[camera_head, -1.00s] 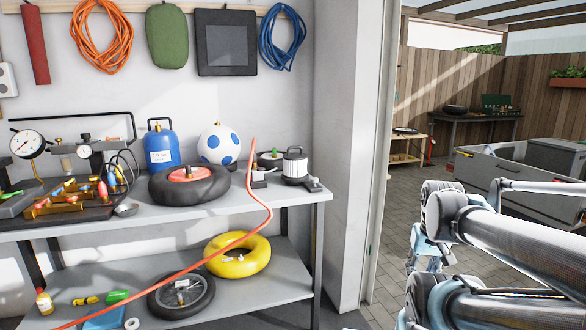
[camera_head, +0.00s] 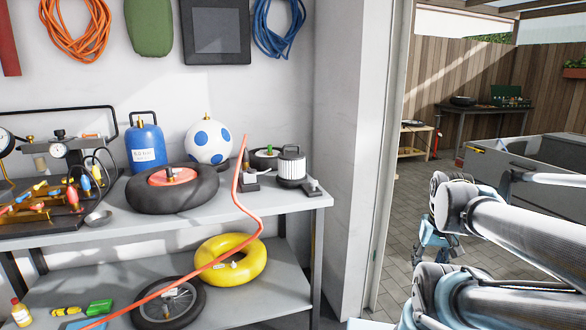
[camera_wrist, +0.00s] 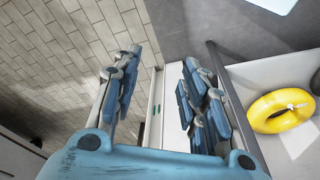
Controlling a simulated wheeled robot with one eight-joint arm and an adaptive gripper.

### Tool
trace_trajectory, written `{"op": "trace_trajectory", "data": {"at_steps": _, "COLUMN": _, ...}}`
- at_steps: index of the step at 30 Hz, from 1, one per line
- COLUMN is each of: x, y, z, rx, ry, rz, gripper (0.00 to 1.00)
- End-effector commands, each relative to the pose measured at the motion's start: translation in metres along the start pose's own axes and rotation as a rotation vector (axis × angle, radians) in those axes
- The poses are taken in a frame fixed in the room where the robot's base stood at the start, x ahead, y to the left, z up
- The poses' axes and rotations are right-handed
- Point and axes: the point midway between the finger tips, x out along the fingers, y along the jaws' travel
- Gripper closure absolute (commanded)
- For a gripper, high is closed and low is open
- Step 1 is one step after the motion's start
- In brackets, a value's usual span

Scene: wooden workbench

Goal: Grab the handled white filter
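The white filter (camera_head: 291,168) is a ribbed white cylinder with a dark base and a dark top with a handle. It stands upright near the right end of the grey workbench top in the head view. My gripper (camera_wrist: 155,90) shows in the wrist view with its two blue fingers apart and nothing between them. In the head view my arm is at the right, well away from the filter. The filter does not show in the wrist view.
Beside the filter are a small dark valve piece (camera_head: 312,188) and a black tyre with a red hub (camera_head: 172,189). A blue-spotted white ball (camera_head: 209,143) and a blue bottle (camera_head: 145,145) stand behind. A red hose (camera_head: 241,200) hangs across the bench (camera_head: 215,217). A yellow ring (camera_head: 243,262) lies on the lower shelf.

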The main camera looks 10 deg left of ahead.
Motion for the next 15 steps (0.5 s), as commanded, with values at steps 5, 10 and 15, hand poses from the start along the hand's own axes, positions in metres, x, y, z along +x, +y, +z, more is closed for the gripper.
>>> {"op": "trace_trajectory", "data": {"at_steps": 5, "x": -0.021, "y": -0.010, "z": -0.013, "rx": -0.057, "ry": 0.024, "rz": -0.022, "gripper": 0.12}}
{"op": "trace_trajectory", "data": {"at_steps": 10, "x": -0.061, "y": -0.042, "z": -0.067, "rx": -0.211, "ry": 0.063, "rz": -0.081, "gripper": 0.00}}
{"op": "trace_trajectory", "data": {"at_steps": 15, "x": -0.104, "y": -0.087, "z": -0.128, "rx": -0.389, "ry": 0.113, "rz": -0.150, "gripper": 0.00}}
